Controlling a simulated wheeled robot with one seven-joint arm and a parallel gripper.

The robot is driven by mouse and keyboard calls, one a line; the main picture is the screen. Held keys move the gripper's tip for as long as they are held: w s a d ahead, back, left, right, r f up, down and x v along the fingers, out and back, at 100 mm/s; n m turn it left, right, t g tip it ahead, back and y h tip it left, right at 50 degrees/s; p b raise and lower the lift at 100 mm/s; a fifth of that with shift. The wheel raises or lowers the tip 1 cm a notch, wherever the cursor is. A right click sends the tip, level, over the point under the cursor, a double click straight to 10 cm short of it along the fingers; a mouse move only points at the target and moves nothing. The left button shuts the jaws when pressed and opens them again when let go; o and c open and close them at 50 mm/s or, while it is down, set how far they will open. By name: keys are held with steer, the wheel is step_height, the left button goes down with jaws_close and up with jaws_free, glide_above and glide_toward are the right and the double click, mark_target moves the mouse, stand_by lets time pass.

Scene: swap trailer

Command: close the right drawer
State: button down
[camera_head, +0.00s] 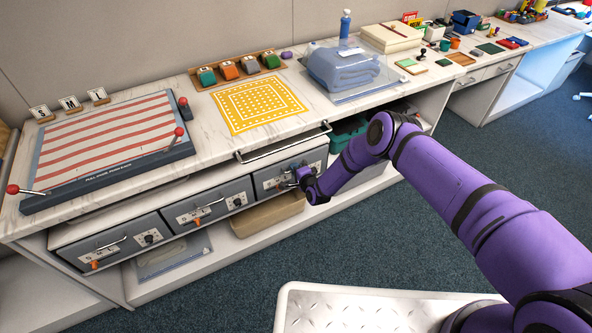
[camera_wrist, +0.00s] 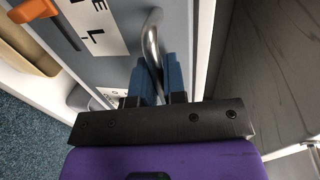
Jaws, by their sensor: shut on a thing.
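The right drawer (camera_head: 266,181) is the rightmost of three grey drawers under the marble counter. Its front sits close to the line of its neighbours; I cannot tell exactly how far out it stands. My gripper (camera_head: 300,174) is at the right part of this front. In the wrist view, the blue fingers of my gripper (camera_wrist: 157,78) are shut on the curved metal drawer handle (camera_wrist: 151,38). The grey drawer front (camera_wrist: 120,72) shows a white letter label, an orange latch (camera_wrist: 36,9) and a dark knob (camera_wrist: 80,98). My forearm and wrist hide part of the drawer's right side in the head view.
The middle drawer (camera_head: 182,216) and left drawer (camera_head: 78,255) stand beside it. A metal bar (camera_head: 270,150) juts from the counter edge just above. A tan box (camera_head: 265,217) lies on the shelf below. A green bin (camera_head: 345,130) is at the right.

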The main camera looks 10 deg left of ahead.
steer(key=shift+w+a+r, duration=0.1)
steer(key=shift+w+r, duration=0.05)
steer(key=shift+w, duration=0.05)
steer(key=c, duration=1.2)
jaws_free()
steer(key=v, duration=1.1)
steer(key=shift+f, duration=0.25)
